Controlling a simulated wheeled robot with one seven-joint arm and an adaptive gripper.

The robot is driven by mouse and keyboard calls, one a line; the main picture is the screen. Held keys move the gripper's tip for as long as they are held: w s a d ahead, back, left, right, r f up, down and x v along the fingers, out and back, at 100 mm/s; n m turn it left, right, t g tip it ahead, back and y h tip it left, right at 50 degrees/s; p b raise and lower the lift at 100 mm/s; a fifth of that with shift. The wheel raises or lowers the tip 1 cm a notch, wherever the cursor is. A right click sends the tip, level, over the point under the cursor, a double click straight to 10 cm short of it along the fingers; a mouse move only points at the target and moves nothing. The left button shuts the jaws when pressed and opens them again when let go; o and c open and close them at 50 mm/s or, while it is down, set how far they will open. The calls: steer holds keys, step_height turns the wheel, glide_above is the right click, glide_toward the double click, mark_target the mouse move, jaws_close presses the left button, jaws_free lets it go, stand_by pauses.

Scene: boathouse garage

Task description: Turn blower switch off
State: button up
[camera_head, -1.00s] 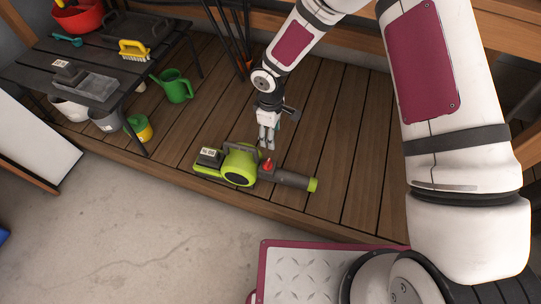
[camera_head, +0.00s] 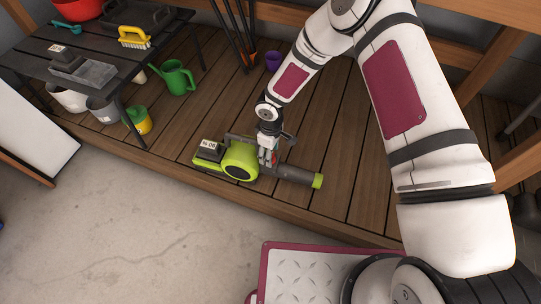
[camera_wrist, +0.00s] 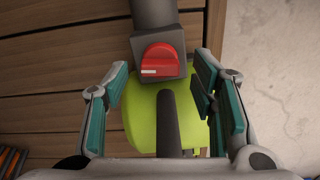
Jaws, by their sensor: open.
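A lime green and dark grey leaf blower (camera_head: 238,160) lies on the wooden deck, its nozzle pointing right in the head view. In the wrist view its green body (camera_wrist: 140,118) and dark handle (camera_wrist: 168,125) lie below a red rotary switch (camera_wrist: 160,60) on a grey block. A white mark on the knob points left. My gripper (camera_head: 268,160) is over the blower, where the nozzle meets the body. In the wrist view its teal-padded fingers (camera_wrist: 160,92) are open, one on each side of the blower, with the knob just ahead between them. I cannot tell if they touch it.
A dark slatted table (camera_head: 90,60) with a yellow brush (camera_head: 133,38) and trays stands at left. A green watering can (camera_head: 175,77) and a purple cup (camera_head: 274,61) are on the deck. The deck's front edge drops to concrete (camera_head: 130,220).

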steer(key=shift+f, duration=0.4)
steer(key=shift+c, duration=0.2)
steer(key=c, duration=1.1)
steer(key=shift+n, duration=1.1)
steer(key=o, duration=1.1)
steer(key=shift+o, duration=0.2)
steer(key=shift+r, duration=0.1)
step_height(320, 180, up, 12)
